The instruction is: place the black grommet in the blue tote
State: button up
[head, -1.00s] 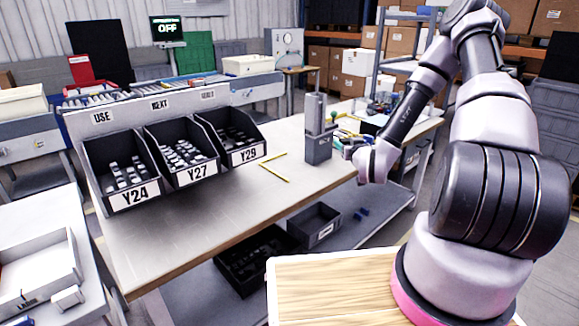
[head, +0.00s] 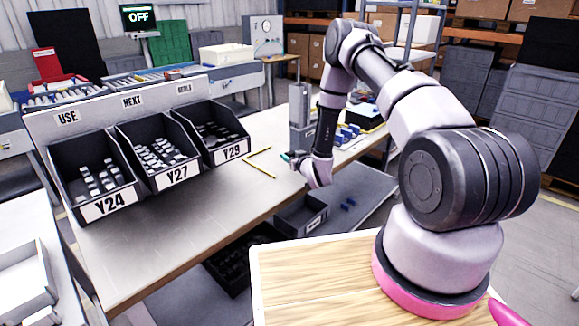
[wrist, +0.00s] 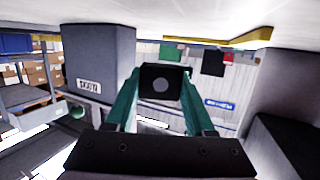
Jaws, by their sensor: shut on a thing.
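My gripper (head: 289,157) is above the right part of the workbench, in front of a grey upright block. In the wrist view its green fingers are shut on a dark block-like piece with a round grey centre, the black grommet (wrist: 160,82). The grommet is too small to make out in the head view. I cannot clearly identify the blue tote. A blue shape (wrist: 16,43) shows at the left edge of the wrist view, and small blue pieces (head: 347,132) lie on the bench right of my gripper in the head view.
Bins Y24 (head: 108,207), Y27 (head: 172,176) and Y29 (head: 233,153) stand on the bench (head: 165,235) at left. The grey upright block (head: 300,118) stands close behind my gripper. A dark bin (head: 301,218) sits on the lower shelf. The bench front centre is clear.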

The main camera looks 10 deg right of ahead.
jog(key=shift+f, duration=2.1)
jog(key=shift+f, duration=0.1)
jog(key=o, duration=1.3)
